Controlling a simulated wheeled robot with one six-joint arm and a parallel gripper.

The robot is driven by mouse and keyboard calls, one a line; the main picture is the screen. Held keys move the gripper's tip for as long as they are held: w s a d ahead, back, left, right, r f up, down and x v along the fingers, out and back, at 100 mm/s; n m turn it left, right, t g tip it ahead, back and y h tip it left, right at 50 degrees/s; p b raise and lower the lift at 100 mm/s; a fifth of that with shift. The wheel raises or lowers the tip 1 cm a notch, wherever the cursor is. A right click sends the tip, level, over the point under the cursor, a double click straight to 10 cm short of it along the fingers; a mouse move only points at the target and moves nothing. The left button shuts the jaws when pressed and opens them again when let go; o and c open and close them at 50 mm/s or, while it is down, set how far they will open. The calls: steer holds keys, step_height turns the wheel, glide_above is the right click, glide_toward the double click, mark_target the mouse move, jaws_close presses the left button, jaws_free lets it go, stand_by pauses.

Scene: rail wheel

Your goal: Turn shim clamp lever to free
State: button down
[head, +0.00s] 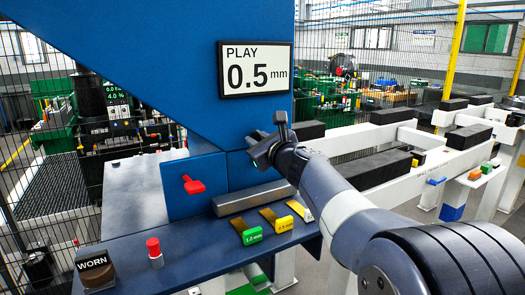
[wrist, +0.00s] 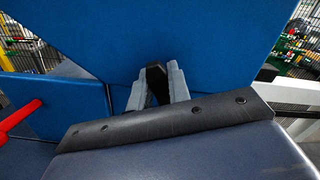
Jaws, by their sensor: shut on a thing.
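My gripper (head: 268,146) is at the face of the blue machine body, below the play display. In the wrist view its two grey fingers (wrist: 158,90) stand close on either side of a black lever-like piece (wrist: 156,82), and it is shut on that piece. The piece's far end and mount are hidden, and I cannot read any free or clamped mark. A red lever (head: 193,185) sits on the blue panel to the left, apart from my gripper; part of a red bar also shows in the wrist view (wrist: 18,115).
The display (head: 255,70) reads PLAY 0.5 mm. On the blue ledge below are a grey bar (head: 253,197), green (head: 251,236) and yellow (head: 284,224) tagged shims, a red knob (head: 154,252) and a WORN block (head: 96,268). White rails with black pads (head: 375,168) stand at right.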

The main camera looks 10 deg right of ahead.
mark_target(236, 162)
steer(key=a+n+b, duration=0.1)
steer(key=f+n+b, duration=0.1)
steer(key=n+b, duration=0.1)
steer(key=shift+s+a+f, duration=0.25)
steer(key=shift+a, duration=0.1)
steer(key=n+b, duration=0.1)
steer(key=a+f+n+b, duration=0.1)
steer(key=b, duration=0.1)
steer(key=n+b, duration=0.1)
steer(key=shift+s+a+f+n, duration=0.2)
steer(key=shift+s+f+n, duration=0.05)
steer(key=shift+f+n, duration=0.1)
steer(key=f+n+b, duration=0.1)
steer(key=b, duration=0.1)
steer(key=a+f+n+b, duration=0.1)
steer(key=n+b, duration=0.1)
steer(key=shift+s, duration=0.1)
steer(key=n+b, duration=0.2)
steer(key=f+n+b, duration=0.1)
steer(key=b, duration=0.1)
steer(key=shift+f+n, duration=0.3)
steer(key=shift+n, duration=0.05)
steer(key=c, duration=1.3)
jaws_free()
steer(key=shift+s, duration=0.15)
steer(key=b+v, duration=0.1)
steer(key=v, duration=0.9)
steer(key=shift+s+d, duration=0.1)
steer(key=shift+s, duration=0.2)
